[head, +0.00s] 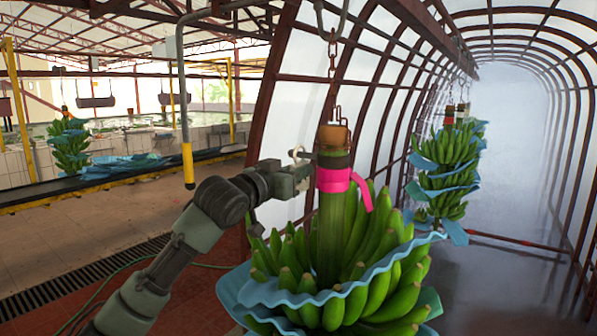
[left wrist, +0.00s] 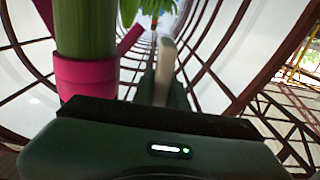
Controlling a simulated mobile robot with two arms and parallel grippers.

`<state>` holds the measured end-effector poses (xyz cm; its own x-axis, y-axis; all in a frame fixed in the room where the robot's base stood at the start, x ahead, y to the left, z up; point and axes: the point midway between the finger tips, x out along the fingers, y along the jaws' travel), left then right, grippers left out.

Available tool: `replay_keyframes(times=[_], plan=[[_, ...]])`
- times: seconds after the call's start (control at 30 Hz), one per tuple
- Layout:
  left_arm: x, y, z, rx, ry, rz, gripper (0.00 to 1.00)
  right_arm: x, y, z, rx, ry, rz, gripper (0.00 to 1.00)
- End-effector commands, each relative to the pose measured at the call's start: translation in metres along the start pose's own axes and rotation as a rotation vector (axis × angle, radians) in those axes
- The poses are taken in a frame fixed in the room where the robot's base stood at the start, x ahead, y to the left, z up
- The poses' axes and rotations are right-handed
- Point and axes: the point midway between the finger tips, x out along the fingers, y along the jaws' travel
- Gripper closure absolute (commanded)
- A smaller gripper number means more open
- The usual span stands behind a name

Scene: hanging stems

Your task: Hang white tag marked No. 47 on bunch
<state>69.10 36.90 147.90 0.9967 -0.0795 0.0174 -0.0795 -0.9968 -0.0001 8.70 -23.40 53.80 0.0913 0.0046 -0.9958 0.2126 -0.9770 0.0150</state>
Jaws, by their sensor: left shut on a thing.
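The banana bunch (head: 375,285) hangs from a chain by its thick green stem (head: 330,235), with blue sheets between its hands. A pink ribbon (head: 333,180) is tied around the stem below a dark band; it also shows in the left wrist view (left wrist: 85,78). My left gripper (head: 302,173) is just left of the stem at ribbon height. It is shut on a thin pale piece, the white tag (left wrist: 164,72), seen nearly edge-on beside the stem. Its pale curved top (head: 297,152) shows above the jaws. No number is readable. My right gripper is not in view.
A chain and hook (head: 332,60) hold the bunch overhead. A grey pipe with a yellow end (head: 187,165) hangs at left. More bunches (head: 447,165) hang farther down the tunnel. Another bunch (head: 70,145) hangs at far left.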

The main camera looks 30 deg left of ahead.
Motion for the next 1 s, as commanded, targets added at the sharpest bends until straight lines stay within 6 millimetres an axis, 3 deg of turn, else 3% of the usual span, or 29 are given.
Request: replay_keyframes(times=[1.0], plan=[[0.0,0.0098,0.0006,0.0,0.0,0.0,1.0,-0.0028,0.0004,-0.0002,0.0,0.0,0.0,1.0]])
